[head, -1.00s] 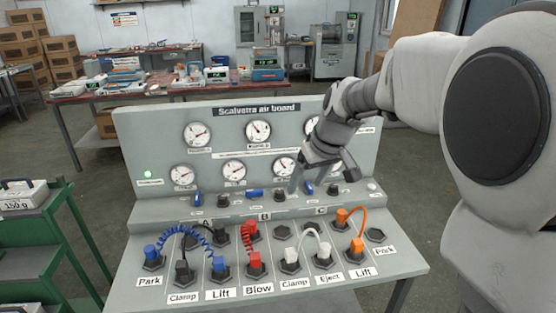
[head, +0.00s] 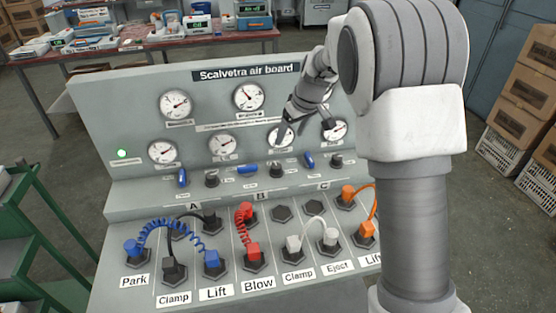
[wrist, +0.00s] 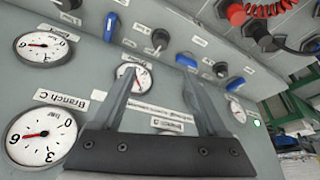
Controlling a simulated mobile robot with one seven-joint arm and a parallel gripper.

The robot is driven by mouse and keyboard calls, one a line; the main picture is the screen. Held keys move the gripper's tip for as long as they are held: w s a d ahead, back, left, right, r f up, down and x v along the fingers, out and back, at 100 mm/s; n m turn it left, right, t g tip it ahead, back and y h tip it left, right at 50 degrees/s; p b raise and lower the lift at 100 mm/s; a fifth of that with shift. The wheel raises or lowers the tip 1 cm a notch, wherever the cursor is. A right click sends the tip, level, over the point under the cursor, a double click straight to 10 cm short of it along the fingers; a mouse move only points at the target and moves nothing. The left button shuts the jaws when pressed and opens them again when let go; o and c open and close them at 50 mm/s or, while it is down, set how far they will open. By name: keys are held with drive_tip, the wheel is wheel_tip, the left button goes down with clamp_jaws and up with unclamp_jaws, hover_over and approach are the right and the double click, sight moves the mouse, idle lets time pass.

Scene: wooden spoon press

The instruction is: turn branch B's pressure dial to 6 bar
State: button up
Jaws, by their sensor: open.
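The air board (head: 120,105) carries gauges above a row of blue levers and black dials. Branch B's black pressure dial (head: 276,170) stands right of a sideways blue lever (head: 247,170). The same dial shows in the wrist view (wrist: 160,38), beyond the fingertips and uncovered. My gripper (head: 290,130) is open and empty, above this dial and in front of a lower-row gauge (head: 282,136), which it partly hides. In the wrist view the open fingers (wrist: 160,82) hold nothing, and one overlaps that gauge (wrist: 130,74). Its reading is too small to tell.
Other black dials (head: 212,181) (head: 336,160) and upright blue levers (head: 182,178) (head: 308,160) flank branch B's. Below, coloured hoses such as the red one (head: 243,227) rise from the sloped panel. A green cart (head: 45,240) stands at left, boxes (head: 515,95) at right.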

sight(277, 166)
drive_tip(key=x, duration=1.7)
drive_tip(key=shift+s+f, duration=0.1)
drive_tip(key=shift+f, duration=0.1)
clamp_jaws()
